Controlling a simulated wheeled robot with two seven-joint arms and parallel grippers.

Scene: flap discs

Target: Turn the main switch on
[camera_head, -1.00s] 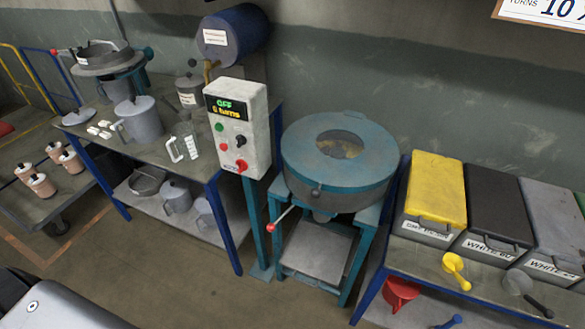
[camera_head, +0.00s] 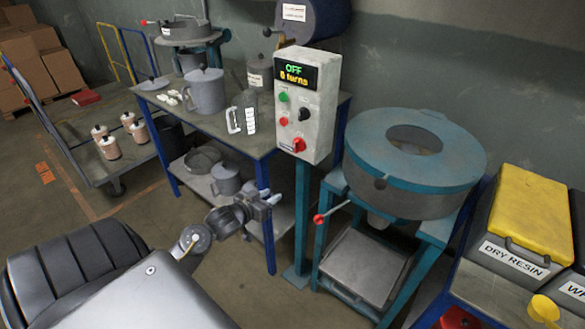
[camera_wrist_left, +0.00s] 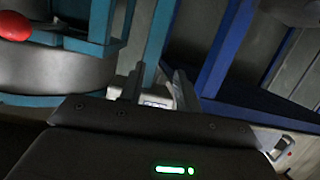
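The white control box (camera_head: 307,104) stands on a teal post in the middle of the head view. Its display (camera_head: 296,74) reads OFF above a turns count. Below it are a green button (camera_head: 283,97), a black knob (camera_head: 304,115), a red button (camera_head: 284,121) and, lowest, a red rotary switch (camera_head: 298,145). My left gripper (camera_head: 276,199) is below and left of the box, apart from it. In the left wrist view its two fingers (camera_wrist_left: 156,88) stand apart with nothing held. A pale piece with a label shows behind the gap. My right gripper is out of view.
Left of the box, a workbench (camera_head: 258,162) carries a jug (camera_head: 205,92) and a measuring cup (camera_head: 243,112). Right of it stands a teal round machine (camera_head: 370,165) with a red-knobbed lever (camera_head: 318,219). A cart (camera_head: 100,178) with bottles is at the left.

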